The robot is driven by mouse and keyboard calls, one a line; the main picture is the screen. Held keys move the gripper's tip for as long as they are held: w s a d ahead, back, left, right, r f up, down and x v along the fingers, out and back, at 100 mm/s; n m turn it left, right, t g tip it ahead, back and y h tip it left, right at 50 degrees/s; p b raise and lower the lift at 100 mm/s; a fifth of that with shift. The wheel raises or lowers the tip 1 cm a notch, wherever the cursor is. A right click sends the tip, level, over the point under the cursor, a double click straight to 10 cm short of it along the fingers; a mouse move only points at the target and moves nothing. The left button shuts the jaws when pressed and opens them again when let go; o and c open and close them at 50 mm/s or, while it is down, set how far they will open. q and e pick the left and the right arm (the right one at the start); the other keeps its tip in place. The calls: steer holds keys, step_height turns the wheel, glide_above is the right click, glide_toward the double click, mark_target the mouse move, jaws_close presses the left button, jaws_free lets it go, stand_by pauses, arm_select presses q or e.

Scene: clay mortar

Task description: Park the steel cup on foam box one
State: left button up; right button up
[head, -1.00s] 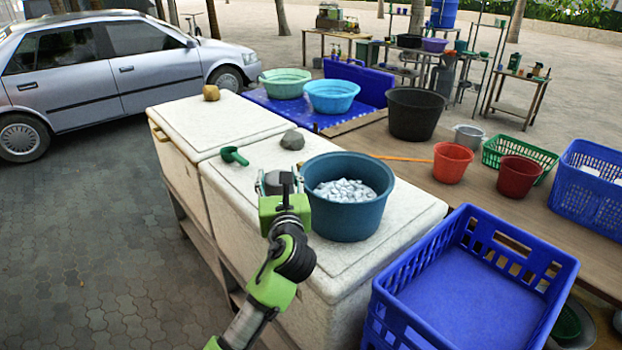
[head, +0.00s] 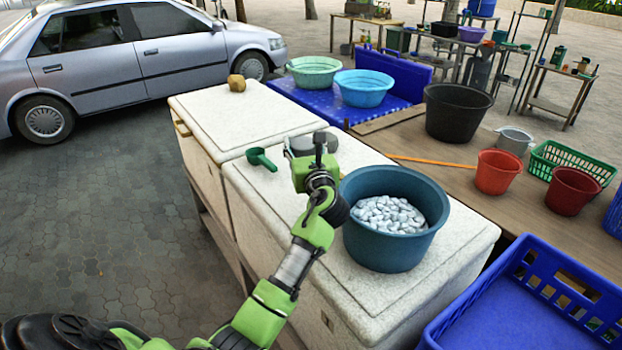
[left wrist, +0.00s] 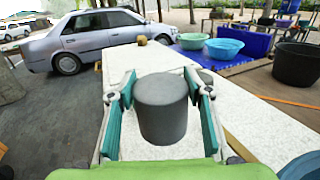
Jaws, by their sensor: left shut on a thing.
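The steel cup (left wrist: 162,110) shows in the left wrist view as a plain dark grey cylinder between the two teal finger pads. My left gripper (head: 311,154) is shut on it. In the head view the gripper largely hides the cup, above the far part of the nearer white foam box (head: 270,205). A second white foam box (head: 235,112) adjoins it at the far left. I see no number on either lid. Whether the cup touches a lid is not clear. My right gripper is not in view.
A teal basin (head: 395,255) of pale stones stands right of my left arm on the nearer box. A green scoop (head: 260,158) lies near that box's far edge. A brown lump (head: 237,83) sits at the farther box's far end; its lid is otherwise clear.

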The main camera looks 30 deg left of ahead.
arm_select(q)
steer(key=f, duration=1.1)
steer(key=shift+w+a+f, duration=0.1)
steer(key=shift+a+f, duration=0.1)
steer(key=shift+f, duration=0.45)
steer(key=o, duration=1.1)
steer(key=shift+f, duration=0.1)
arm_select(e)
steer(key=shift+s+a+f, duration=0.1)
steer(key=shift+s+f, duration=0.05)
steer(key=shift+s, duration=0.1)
